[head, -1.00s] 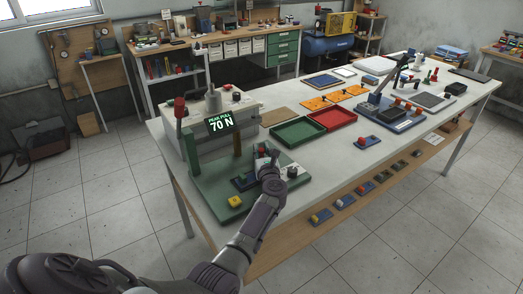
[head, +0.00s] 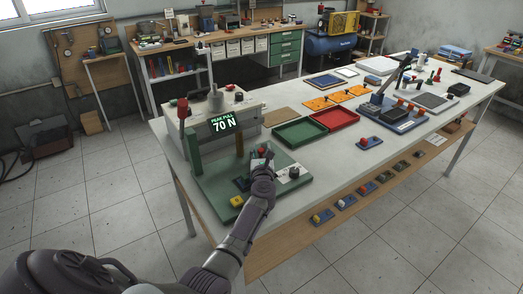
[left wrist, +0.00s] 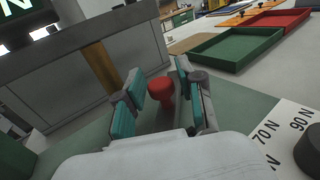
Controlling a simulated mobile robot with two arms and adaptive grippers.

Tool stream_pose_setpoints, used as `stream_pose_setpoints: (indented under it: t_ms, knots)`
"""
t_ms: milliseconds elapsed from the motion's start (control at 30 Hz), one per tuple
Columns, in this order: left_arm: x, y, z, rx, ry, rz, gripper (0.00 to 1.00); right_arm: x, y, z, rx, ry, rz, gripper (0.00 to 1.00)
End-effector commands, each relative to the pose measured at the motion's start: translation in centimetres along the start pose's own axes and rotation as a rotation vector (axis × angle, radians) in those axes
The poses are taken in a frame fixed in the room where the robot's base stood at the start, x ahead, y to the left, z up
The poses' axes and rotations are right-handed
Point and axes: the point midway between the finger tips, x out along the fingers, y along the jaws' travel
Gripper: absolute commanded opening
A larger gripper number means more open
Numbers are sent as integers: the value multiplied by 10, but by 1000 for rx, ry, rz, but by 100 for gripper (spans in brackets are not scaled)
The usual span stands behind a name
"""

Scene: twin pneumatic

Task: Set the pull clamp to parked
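The green-based pull tester (head: 214,196) stands at the near left end of the bench, and its display (head: 223,124) reads "PEAK PULL 70 N". A red knob (head: 262,151) stands over its base; it also shows in the left wrist view (left wrist: 161,88). I cannot tell whether this knob belongs to the pull clamp. My left gripper (head: 262,162) is low over the base at this knob. In the left wrist view its teal-padded fingers (left wrist: 158,92) are apart, with the red knob between or just beyond their tips. Contact is unclear. My right gripper is not in view.
A black dial (head: 293,172) with 70 N and 90 N marks is close to the right of my gripper. A yellow knob (head: 237,201) is on the base's near left corner. A red-topped lever (head: 183,108) stands at left. Green (head: 300,132) and red trays (head: 335,118) lie behind.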

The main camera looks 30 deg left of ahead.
Motion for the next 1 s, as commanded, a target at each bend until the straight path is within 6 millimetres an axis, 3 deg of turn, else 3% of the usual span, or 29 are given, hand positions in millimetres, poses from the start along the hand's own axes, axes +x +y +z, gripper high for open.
stream_pose_setpoints:
  t_ms: [333, 467, 800, 1000]
  knots:
    - [-1, 0, 0, 0, 0, 0, 50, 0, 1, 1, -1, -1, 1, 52]
    - [-11, -1, -1, -2, 1, 0, 50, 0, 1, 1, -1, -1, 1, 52]
    - [-81, 0, -1, -3, 2, 1, 50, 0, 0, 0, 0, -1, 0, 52]
    - [-110, 0, -1, -1, 2, 0, 50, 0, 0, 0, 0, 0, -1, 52]
